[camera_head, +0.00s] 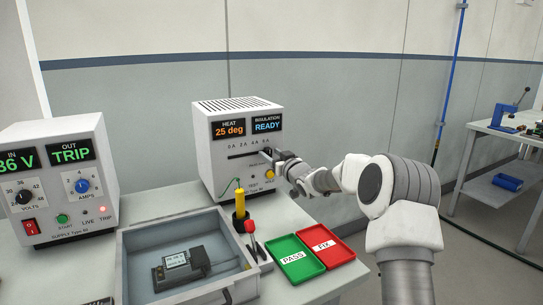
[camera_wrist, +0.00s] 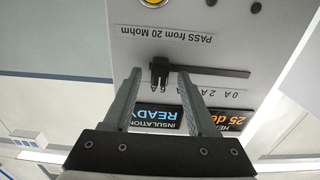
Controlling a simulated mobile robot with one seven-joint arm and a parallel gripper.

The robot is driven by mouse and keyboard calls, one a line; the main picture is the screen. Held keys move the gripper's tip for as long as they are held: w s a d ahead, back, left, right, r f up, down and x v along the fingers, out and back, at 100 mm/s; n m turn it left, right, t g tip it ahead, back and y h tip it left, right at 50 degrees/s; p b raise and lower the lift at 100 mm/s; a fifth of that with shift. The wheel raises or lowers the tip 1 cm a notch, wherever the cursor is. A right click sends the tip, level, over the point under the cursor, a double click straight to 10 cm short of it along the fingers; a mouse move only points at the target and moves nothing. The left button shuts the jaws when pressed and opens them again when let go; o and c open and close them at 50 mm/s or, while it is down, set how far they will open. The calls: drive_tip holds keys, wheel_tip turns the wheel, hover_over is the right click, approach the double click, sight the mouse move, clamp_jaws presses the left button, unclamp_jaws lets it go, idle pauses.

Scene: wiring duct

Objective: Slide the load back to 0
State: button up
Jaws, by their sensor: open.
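The test unit (camera_head: 240,145) is a white box with a load slider on its front. The slider slot (camera_head: 240,155) lies under a scale from 0 A to 6 A. The wrist view is upside down, with 0 A on its right. There the black slider knob (camera_wrist: 160,72) sits at the slot's left end, by the 6 A mark. My gripper (camera_wrist: 159,76) is open, with one fingertip on each side of the knob and a visible gap to both. In the head view my gripper (camera_head: 274,157) covers the slot's right end and hides the knob.
The displays read HEAT 25 deg and INSULATION READY. A yellow button (camera_wrist: 153,2) sits near the slider. A supply unit (camera_head: 55,180) showing TRIP stands left. A grey tray (camera_head: 135,245) with a device, a green PASS tray (camera_head: 296,260) and a red tray (camera_head: 327,246) lie in front.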

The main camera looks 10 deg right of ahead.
drive_tip(key=shift+w, duration=0.15)
clamp_jaws()
idle(1.4)
